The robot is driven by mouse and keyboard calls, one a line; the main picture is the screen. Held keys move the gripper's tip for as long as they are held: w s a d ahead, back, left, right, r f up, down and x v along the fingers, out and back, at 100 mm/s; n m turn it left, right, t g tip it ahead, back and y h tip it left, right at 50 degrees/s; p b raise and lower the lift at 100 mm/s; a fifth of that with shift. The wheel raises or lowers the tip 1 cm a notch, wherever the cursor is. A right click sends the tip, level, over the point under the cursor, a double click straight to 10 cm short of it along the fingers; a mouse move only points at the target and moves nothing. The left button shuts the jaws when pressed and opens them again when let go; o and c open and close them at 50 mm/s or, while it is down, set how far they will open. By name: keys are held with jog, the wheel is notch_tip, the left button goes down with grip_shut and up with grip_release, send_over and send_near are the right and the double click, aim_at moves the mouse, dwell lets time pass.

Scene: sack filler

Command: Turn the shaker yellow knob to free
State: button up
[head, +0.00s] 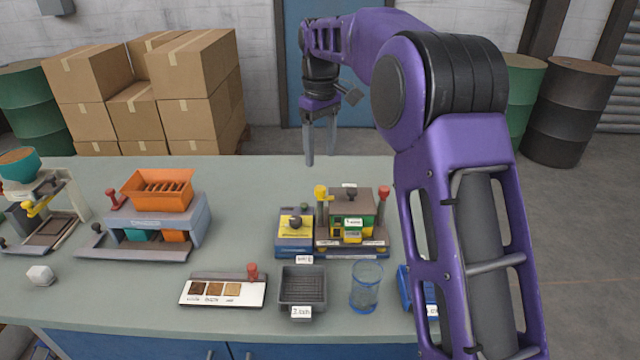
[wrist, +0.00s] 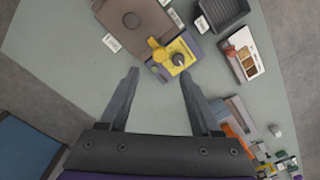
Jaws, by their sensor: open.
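The shaker appears to be the brown-topped machine (head: 365,204) with green and yellow parts, right of centre on the table in the head view. A yellow knob (head: 320,192) stands at its left back corner. In the wrist view this yellow knob (wrist: 157,47) shows beside the brown top (wrist: 130,20), ahead of the fingers. My gripper (head: 321,157) is open and empty, above and behind the knob in the head view. Its two fingers (wrist: 159,76) are wide apart in the wrist view and appear clear of the knob. Any free marking is too small to read.
A blue box (head: 294,246) with a yellow plate and dark knob stands left of the shaker. A red knob (head: 384,193) is at its right. A dark tray (head: 302,287), a clear glass (head: 366,287) and an orange hopper machine (head: 158,192) share the table (head: 240,180).

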aim_at(320, 188)
notch_tip(320, 188, down, 9)
jog(key=shift+f+b, duration=0.1)
jog(key=shift+b, duration=0.35)
grip_shut()
